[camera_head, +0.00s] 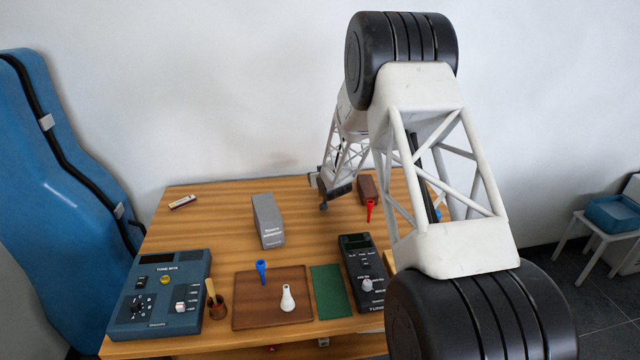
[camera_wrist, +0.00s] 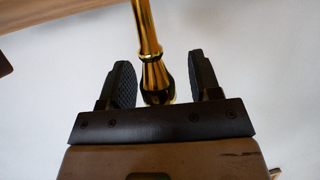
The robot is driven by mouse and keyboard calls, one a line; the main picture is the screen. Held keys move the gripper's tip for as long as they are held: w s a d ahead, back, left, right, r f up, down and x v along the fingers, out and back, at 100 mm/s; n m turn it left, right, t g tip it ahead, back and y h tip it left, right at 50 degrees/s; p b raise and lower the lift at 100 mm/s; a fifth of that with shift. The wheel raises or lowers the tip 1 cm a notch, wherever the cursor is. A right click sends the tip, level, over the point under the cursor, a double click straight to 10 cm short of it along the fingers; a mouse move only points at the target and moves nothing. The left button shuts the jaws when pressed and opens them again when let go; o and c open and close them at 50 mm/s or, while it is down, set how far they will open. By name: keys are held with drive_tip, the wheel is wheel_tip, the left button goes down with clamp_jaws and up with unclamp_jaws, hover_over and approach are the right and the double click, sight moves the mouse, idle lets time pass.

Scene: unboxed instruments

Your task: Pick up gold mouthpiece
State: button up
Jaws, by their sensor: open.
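The gold mouthpiece (camera_wrist: 150,45) shows in the wrist view as a shiny stem that widens into a rounded cup at its lower end. My gripper (camera_wrist: 163,78) is open, with one dark ridged finger on each side of the cup. A gap shows between the cup and the right finger; the left finger is very close to the cup, and I cannot tell if they touch. In the head view my gripper (camera_head: 324,197) is low over the back part of the wooden table (camera_head: 215,208). I cannot make out the gold mouthpiece in that view.
A red mouthpiece (camera_head: 370,209) stands by a brown block (camera_head: 367,188), right of my gripper. A grey box (camera_head: 268,221) stands to its left. In front are a blue mouthpiece (camera_head: 262,271), a white mouthpiece (camera_head: 288,300), a blue tone box (camera_head: 150,308) and a dark tuner (camera_head: 355,262).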

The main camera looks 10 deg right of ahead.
drive_tip(key=shift+c, duration=0.3)
drive_tip(key=c, duration=1)
drive_tip(key=shift+r, duration=0.15)
drive_tip(key=v, duration=0.5)
drive_tip(key=a+f+v, duration=0.1)
drive_tip(key=v, duration=0.5)
drive_tip(key=s+a+v, duration=0.1)
drive_tip(key=v, duration=0.4)
drive_tip(key=shift+s+a+f, duration=0.1)
drive_tip(key=shift+s+f, duration=0.05)
drive_tip(key=shift+s, duration=0.05)
